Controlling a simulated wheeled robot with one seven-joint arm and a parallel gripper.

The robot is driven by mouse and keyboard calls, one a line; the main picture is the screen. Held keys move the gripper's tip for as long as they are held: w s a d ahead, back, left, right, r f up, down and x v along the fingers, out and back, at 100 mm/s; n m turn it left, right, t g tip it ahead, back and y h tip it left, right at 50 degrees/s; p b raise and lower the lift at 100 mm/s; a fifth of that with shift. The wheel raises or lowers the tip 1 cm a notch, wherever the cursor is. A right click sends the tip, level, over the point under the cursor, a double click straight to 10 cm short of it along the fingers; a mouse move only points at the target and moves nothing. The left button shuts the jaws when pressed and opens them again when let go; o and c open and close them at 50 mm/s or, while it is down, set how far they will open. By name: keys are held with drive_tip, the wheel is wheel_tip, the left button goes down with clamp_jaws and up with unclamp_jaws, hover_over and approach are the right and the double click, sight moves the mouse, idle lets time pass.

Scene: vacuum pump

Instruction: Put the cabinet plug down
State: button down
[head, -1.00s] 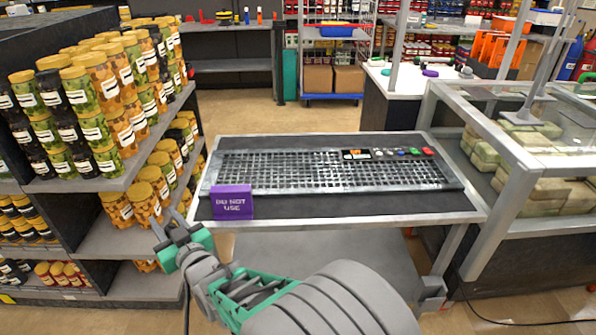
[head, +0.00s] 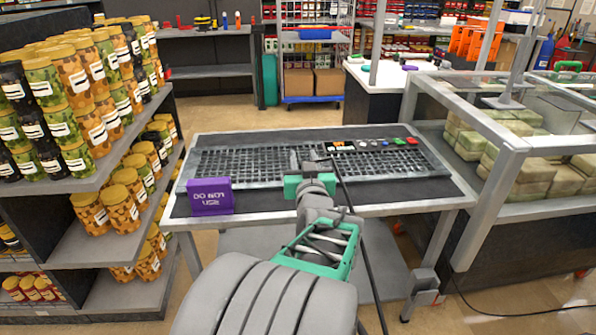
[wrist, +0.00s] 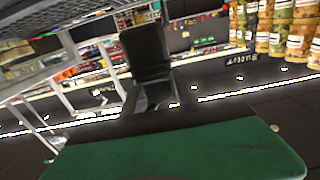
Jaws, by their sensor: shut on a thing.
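The metal table (head: 335,212) stands in front of me, with a dark top and a wire-grid keyboard-like panel (head: 385,163) along it. My gripper (head: 311,160) is over the middle of the panel in the head view, shut on the cabinet plug. The plug is too small and covered to make out clearly. A black cable (head: 352,200) runs from the gripper down past the table's front edge. I cannot tell how high the gripper is above the panel. In the wrist view a dark block-shaped finger (wrist: 148,58) stands beyond the green gripper body (wrist: 180,152).
A purple "DO NOT USE" sign (head: 210,196) stands at the table's front left. Small coloured buttons (head: 375,144) lie at the back right. A jar shelf (head: 90,175) is at left, a glass-topped case (head: 455,105) at right. The table's front right strip is bare.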

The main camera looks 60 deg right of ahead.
drive_tip(key=shift+w+d+f+b, duration=0.2)
drive_tip(key=shift+w+d+f, duration=0.6)
drive_tip(key=shift+w+f, duration=0.8)
drive_tip(key=shift+w+d+f+b, duration=0.15)
drive_tip(key=shift+w+d+f, duration=0.8)
drive_tip(key=shift+f, duration=1.2)
drive_tip(key=shift+w+d+f+b, duration=0.2)
drive_tip(key=shift+w+d+f, duration=0.5)
drive_tip(key=shift+w+f, duration=0.95)
drive_tip(key=c, duration=1)
unclamp_jaws()
drive_tip(key=shift+s+f, duration=0.2)
drive_tip(key=shift+o, duration=0.2)
drive_tip(key=shift+r, duration=0.1)
